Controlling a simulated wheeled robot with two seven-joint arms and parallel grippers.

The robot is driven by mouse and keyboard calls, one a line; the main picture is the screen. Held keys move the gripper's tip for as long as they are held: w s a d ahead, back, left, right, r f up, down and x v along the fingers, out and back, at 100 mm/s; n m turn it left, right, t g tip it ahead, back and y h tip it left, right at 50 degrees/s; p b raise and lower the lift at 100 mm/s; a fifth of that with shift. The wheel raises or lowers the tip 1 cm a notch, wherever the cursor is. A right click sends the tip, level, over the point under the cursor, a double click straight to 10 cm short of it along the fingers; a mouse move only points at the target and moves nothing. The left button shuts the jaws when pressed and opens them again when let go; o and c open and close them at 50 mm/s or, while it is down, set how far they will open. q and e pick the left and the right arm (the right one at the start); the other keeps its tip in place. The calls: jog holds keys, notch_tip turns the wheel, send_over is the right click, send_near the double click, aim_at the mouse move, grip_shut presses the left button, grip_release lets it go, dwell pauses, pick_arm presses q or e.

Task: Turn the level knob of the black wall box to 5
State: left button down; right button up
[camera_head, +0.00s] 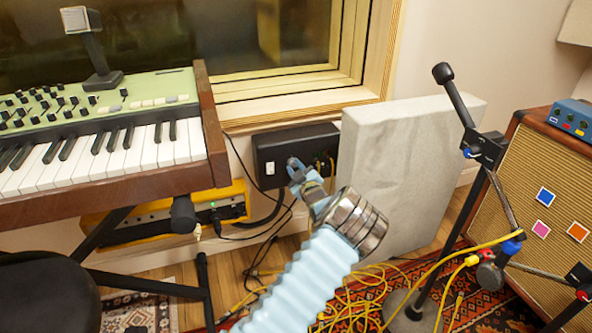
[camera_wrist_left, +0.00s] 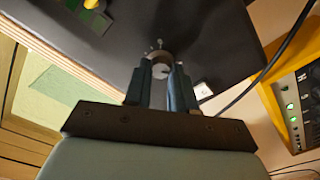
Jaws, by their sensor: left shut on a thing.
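The black wall box (camera_head: 275,152) is mounted on the wall below the window, left of the grey panel. It fills the upper middle of the left wrist view (camera_wrist_left: 215,40). My left gripper (camera_head: 297,172) reaches up to the front of the box. In the left wrist view its two fingers (camera_wrist_left: 161,72) are shut on the sides of the round level knob (camera_wrist_left: 160,70). Small marks show on the box around the knob; I cannot read which number it points to. In the head view the gripper hides the knob. My right gripper is not in view.
A grey panel (camera_head: 400,160) leans close on the right of the box. A keyboard (camera_head: 100,150) stands at the left, with a yellow unit (camera_head: 150,220) below it. A microphone stand (camera_head: 480,150) and yellow cables (camera_head: 365,300) are at the right and on the floor.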

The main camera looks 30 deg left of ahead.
pick_arm(q)
jog(key=m, duration=0.3)
jog(key=shift+m, duration=0.3)
jog(key=m, duration=0.3)
jog(key=shift+m+t, duration=0.3)
jog(key=shift+m, duration=0.1)
jog(key=m, duration=0.3)
jog(key=shift+m+p, duration=0.4)
jog(key=m, duration=0.3)
jog(key=shift+m+p, duration=0.3)
jog(key=shift+m, duration=0.1)
jog(key=m, duration=0.5)
jog(key=shift+f+m+p, duration=0.1)
jog(key=shift+m+p, duration=0.3)
jog(key=m, duration=0.5)
jog(key=shift+t+h, duration=0.3)
jog(key=shift+t, duration=0.1)
jog(key=c, duration=0.9)
grip_release()
jog(key=shift+c, duration=0.2)
